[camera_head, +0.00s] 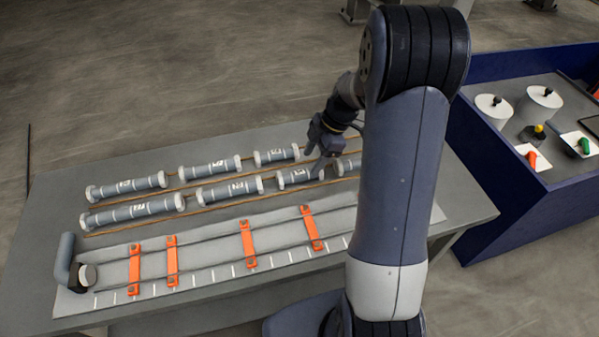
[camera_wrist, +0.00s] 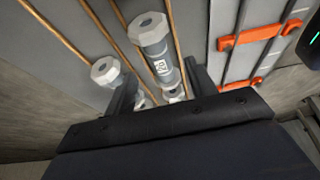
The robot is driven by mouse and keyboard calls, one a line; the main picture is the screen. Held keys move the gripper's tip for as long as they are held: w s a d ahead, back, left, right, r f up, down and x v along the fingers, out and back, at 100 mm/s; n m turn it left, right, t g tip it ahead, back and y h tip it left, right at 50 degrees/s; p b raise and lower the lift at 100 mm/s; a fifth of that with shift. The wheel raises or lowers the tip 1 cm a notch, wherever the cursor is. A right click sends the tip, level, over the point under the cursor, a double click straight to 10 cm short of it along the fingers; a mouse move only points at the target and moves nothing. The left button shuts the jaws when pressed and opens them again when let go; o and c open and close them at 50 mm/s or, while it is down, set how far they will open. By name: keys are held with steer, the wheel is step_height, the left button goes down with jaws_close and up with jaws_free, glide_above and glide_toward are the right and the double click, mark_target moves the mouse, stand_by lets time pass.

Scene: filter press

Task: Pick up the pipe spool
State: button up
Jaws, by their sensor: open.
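Several grey pipe spools with white flanged ends and labels lie in two rows on the table. In the head view, the front row has a long spool (camera_head: 132,211), a middle spool (camera_head: 227,190) and a shorter spool (camera_head: 297,177). The back row includes spools at the left (camera_head: 127,186), middle (camera_head: 210,167) and right (camera_head: 277,156). My gripper (camera_head: 318,158) is open above the right part of the rows. In the wrist view, a labelled spool (camera_wrist: 158,55) runs toward the space between my open fingers (camera_wrist: 165,92). Its near end is partly hidden. Which spool is meant cannot be told.
Copper-coloured rails (camera_head: 215,205) run along the spool rows. A grey mat with orange clamps (camera_head: 248,243) and a grey pipe elbow (camera_head: 70,265) lies in front. A blue-sided bench (camera_head: 520,210) with white cylinders and coloured valve parts stands at the right.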

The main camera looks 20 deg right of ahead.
mark_target(301, 172)
steer(key=shift+a+p+x, duration=0.2)
steer(key=shift+p+x, duration=0.15)
steer(key=shift+x, duration=1.2)
steer(key=shift+a+p+x, duration=0.2)
steer(key=shift+p+x, duration=0.1)
steer(key=shift+x, duration=1.2)
steer(key=shift+w+r, duration=0.15)
steer(key=shift+c, duration=0.2)
steer(key=c, duration=1.1)
